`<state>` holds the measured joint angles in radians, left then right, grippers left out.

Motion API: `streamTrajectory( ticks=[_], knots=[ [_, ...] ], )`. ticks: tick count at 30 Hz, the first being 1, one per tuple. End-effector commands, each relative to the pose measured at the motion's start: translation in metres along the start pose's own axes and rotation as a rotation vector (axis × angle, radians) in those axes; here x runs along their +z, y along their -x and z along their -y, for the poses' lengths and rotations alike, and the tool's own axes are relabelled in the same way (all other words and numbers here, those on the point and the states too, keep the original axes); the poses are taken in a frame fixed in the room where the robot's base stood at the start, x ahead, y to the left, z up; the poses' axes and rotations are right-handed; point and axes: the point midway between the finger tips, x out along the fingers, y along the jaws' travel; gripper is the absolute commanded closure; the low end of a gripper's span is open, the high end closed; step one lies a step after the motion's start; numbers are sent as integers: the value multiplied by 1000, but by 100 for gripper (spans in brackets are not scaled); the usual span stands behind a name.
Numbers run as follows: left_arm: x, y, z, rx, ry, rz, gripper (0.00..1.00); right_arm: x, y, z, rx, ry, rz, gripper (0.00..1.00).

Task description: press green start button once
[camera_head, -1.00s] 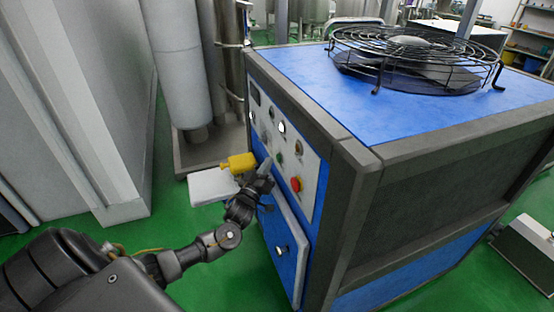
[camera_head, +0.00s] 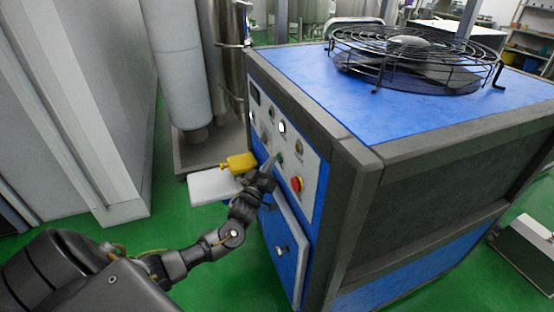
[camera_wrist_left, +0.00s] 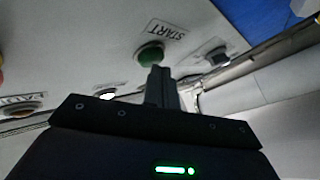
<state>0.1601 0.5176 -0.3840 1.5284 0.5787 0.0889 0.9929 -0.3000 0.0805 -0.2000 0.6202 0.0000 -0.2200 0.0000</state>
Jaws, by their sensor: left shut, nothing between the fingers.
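The green start button (camera_wrist_left: 150,54) sits on the pale panel under a START label (camera_wrist_left: 167,31) in the left wrist view. In the head view, the green button (camera_head: 279,158) shows small, right at the fingertips. My left gripper (camera_head: 271,164) is shut and empty, pointing at the control panel (camera_head: 309,167) of the blue machine. In the left wrist view, its closed fingertips (camera_wrist_left: 160,72) lie just below the button and overlap its lower edge in the picture. I cannot tell whether they touch it. My right gripper is not in view.
A red knob (camera_head: 297,184) sits on the panel right of the green button. A yellow part (camera_head: 238,162) and a white box (camera_head: 211,187) are left of the gripper. A fan guard (camera_head: 412,58) tops the blue machine. Green floor (camera_head: 170,250) is open at the left.

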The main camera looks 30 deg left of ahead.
Motion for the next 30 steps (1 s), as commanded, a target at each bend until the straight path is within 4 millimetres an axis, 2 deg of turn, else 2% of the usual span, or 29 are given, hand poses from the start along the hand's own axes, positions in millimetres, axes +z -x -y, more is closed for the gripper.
streamTrajectory(
  ticks=[20,30],
  knots=[
    [2,-3,-2,0,0,1,100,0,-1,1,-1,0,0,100],
    [-5,7,4,0,0,0,100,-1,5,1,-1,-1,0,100]
  ],
)
